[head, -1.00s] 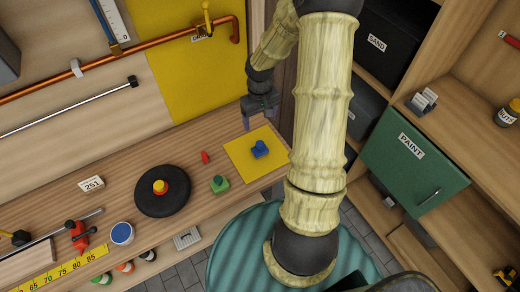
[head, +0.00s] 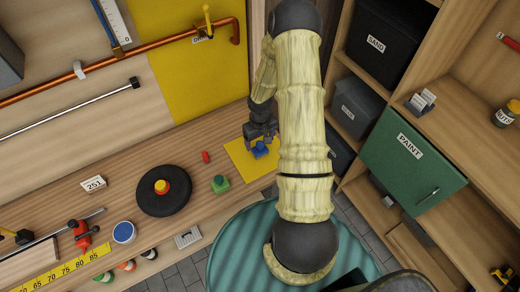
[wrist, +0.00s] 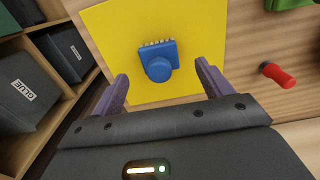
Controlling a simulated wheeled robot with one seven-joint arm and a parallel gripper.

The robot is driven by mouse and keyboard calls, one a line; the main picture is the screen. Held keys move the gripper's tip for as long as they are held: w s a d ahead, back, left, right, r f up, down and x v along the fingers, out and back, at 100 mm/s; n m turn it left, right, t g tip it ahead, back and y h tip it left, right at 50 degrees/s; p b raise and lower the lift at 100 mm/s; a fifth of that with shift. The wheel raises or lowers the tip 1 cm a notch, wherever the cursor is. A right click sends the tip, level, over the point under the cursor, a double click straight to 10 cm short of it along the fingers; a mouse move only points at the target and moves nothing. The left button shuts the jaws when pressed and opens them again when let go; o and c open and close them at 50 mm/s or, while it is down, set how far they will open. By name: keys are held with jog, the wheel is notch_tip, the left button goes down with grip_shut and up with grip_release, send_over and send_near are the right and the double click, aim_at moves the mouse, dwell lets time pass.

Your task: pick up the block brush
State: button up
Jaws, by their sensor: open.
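The block brush is a blue block with a round blue knob and a row of pale bristles along one edge. It lies on a yellow sheet, right of centre on the bench in the head view (head: 260,150), and shows at upper middle in the wrist view (wrist: 157,58). My gripper (head: 261,135) is just above the brush. In the wrist view my gripper (wrist: 162,71) is open, with one purple-grey finger to each side of the brush. The fingers look apart from it, and nothing is held.
The yellow sheet (head: 240,157) has bare room around the brush. A red peg (head: 206,157), a green block (head: 220,184) and a black disc (head: 178,203) with a knob stand to the left. A green cabinet (head: 412,165) labelled PAINT is at right.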

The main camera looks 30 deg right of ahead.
aim_at(260, 143)
jog(key=shift+w+f+p, duration=0.15)
jog(key=shift+f+p, duration=0.8)
jog(key=shift+f, duration=1.65)
jog(key=c, duration=1.1)
